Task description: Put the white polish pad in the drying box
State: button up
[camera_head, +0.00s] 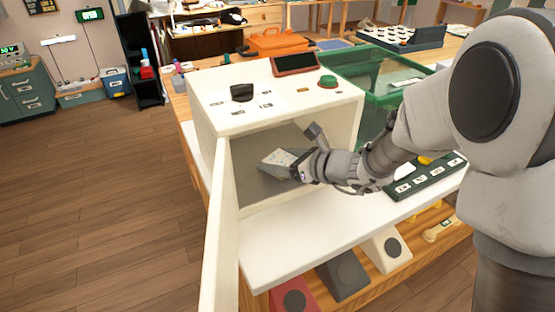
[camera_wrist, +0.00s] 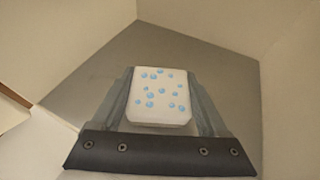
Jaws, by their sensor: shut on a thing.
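The drying box (camera_head: 203,118) is a cream cabinet on the white bench top, with its door (camera_head: 222,225) swung open toward the front. My gripper (camera_head: 285,168) reaches through the opening into the box. It is shut on the white polish pad (camera_head: 277,158), a pale block with blue dots. In the wrist view the pad (camera_wrist: 158,97) sits between the two fingers (camera_wrist: 160,100), above the grey box floor (camera_wrist: 95,80). I cannot tell whether the pad touches the floor.
A black knob (camera_head: 241,92), a green button (camera_head: 328,81) and a dark display (camera_head: 295,63) are on top of the box. A green clear-sided bin (camera_head: 375,68) stands behind right. The bench top (camera_head: 300,245) in front is clear.

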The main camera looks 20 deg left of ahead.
jog(key=o, duration=1.3)
jog(key=shift+f, duration=0.1)
jog(key=shift+c, duration=0.2)
jog(key=shift+d+r+p, duration=0.25)
jog(key=shift+r+p, duration=0.1)
jog(key=p+v, duration=0.2)
jog(key=v, duration=0.9)
jog(key=shift+d, duration=0.2)
jog(key=shift+s, duration=0.1)
